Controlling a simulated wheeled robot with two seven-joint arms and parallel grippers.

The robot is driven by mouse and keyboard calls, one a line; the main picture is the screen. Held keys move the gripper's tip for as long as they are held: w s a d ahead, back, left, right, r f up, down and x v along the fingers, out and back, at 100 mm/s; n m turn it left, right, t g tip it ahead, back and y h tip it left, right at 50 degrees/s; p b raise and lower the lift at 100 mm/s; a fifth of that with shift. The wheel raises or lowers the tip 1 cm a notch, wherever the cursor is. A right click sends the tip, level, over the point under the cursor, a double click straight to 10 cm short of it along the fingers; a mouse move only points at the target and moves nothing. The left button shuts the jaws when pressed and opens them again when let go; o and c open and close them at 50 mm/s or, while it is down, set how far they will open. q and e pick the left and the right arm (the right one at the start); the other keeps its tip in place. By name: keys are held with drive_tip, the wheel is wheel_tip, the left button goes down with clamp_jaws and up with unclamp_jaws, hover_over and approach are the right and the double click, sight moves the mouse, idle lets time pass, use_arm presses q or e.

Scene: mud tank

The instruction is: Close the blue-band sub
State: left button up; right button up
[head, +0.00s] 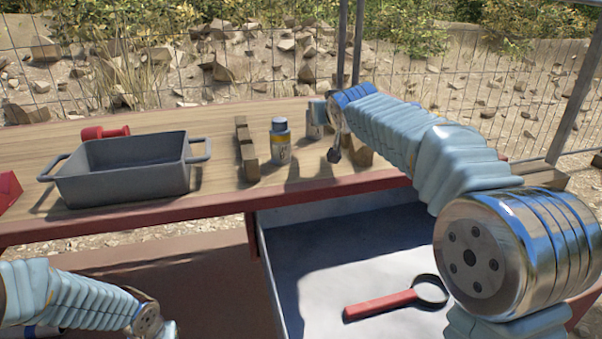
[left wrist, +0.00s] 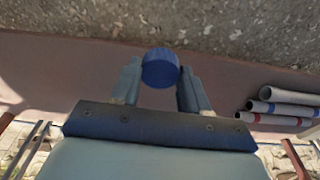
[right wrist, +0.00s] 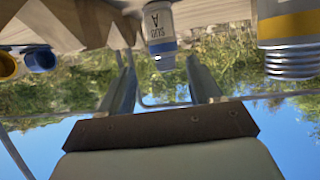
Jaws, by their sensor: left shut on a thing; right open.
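My left gripper (left wrist: 160,75) is shut on a round blue cap (left wrist: 160,66), held between its fingertips. In the head view only its wrist shows, low at the left, below the table edge. The blue-band sub (right wrist: 161,28), pale with a letter A and a blue band, stands at the back of the table. In the right wrist view, which is upside down, it lies between or just beyond the fingertips of my open right gripper (right wrist: 160,58); I cannot tell if they touch it. My right arm hides most of it in the head view.
A yellow-band sub (head: 281,148) with a threaded top stands close beside, near a wooden block (head: 246,150). Yellow (right wrist: 8,66) and blue (right wrist: 39,59) rings lie nearby. A grey tray (head: 125,185) stands left. A red-handled magnifier (head: 382,304) lies in front. Banded pipes (left wrist: 285,107) lie low.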

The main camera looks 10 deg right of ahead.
use_arm(q)
drive_tip(key=shift+r, duration=0.3)
wheel_tip(320, 180, up, 2)
drive_tip(key=shift+p, duration=1.25)
use_arm(e)
hover_over(314, 133)
drive_tip(key=s, duration=0.3)
drive_tip(key=shift+d+f, duration=0.2)
drive_tip(key=shift+f, duration=0.3)
drive_tip(key=shift+d+f, duration=0.2)
drive_tip(key=shift+f, duration=0.3)
drive_tip(key=shift+w+f, duration=0.25)
drive_tip(key=shift+w, duration=0.05)
use_arm(q)
drive_tip(key=shift+r, duration=0.25)
use_arm(e)
drive_tip(key=shift+w, duration=0.3)
use_arm(q)
drive_tip(key=shift+r+p, duration=0.85)
drive_tip(key=shift+p, duration=0.25)
use_arm(e)
drive_tip(key=x, duration=0.3)
drive_tip(key=shift+w+a+f, duration=0.15)
drive_tip(key=shift+w+f, duration=0.05)
drive_tip(key=shift+w, duration=0.1)
drive_tip(key=shift+w+f, duration=0.3)
drive_tip(key=shift+w, duration=0.1)
